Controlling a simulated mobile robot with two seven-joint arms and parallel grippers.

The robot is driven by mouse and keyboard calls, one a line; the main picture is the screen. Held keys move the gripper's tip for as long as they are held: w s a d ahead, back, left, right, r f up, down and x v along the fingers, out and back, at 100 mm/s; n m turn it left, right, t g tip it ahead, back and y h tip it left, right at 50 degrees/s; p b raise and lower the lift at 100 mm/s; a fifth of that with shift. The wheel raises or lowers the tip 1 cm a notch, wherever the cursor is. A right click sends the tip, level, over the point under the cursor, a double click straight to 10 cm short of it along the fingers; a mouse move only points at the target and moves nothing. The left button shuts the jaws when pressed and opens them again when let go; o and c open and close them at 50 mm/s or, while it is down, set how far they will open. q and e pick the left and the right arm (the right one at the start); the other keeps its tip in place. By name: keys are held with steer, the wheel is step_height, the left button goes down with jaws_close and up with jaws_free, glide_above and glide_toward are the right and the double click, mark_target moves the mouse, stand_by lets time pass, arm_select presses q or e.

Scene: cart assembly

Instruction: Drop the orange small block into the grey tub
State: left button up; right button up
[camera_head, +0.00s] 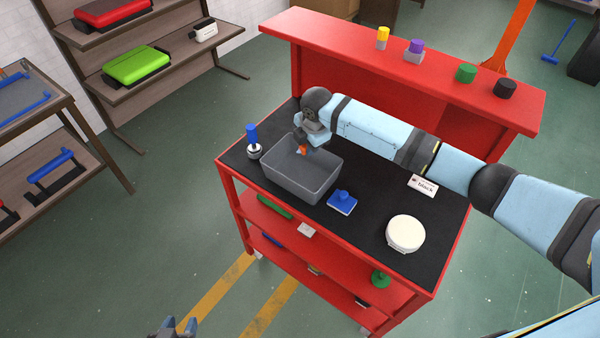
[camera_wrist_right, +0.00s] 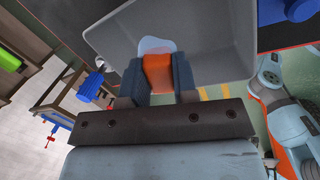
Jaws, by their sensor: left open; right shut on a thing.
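The grey tub (camera_head: 300,183) stands on the black top of the red cart, and its opening faces up. My right gripper (camera_head: 304,147) is over the tub's back part, shut on the orange small block (camera_head: 303,150). In the right wrist view the orange block (camera_wrist_right: 158,72) sits between the two fingers, with a pale blue piece at its far end, and the grey tub (camera_wrist_right: 220,45) is behind it. I cannot tell the exact height of the block against the tub's rim. My left gripper (camera_head: 178,327) is open at the bottom edge of the head view, away from the cart.
On the cart top (camera_head: 375,215) are a blue-topped piece (camera_head: 253,140) left of the tub, a blue block with a knob (camera_head: 342,202), a white label (camera_head: 423,186) and a round white piece (camera_head: 406,233). The raised red shelf (camera_head: 400,60) behind holds several coloured pieces.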

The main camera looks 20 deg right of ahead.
steer(key=shift+s+b+x, duration=0.2)
steer(key=shift+b+x, duration=0.65)
steer(key=shift+x, duration=0.1)
steer(key=shift+s+b+x, duration=0.2)
steer(key=shift+b+x, duration=0.6)
steer(key=shift+x, duration=0.1)
steer(key=o, duration=1)
steer(key=shift+d+r, duration=0.1)
steer(key=shift+r, duration=0.3)
steer(key=v, duration=1.3)
steer(key=shift+b, duration=0.3)
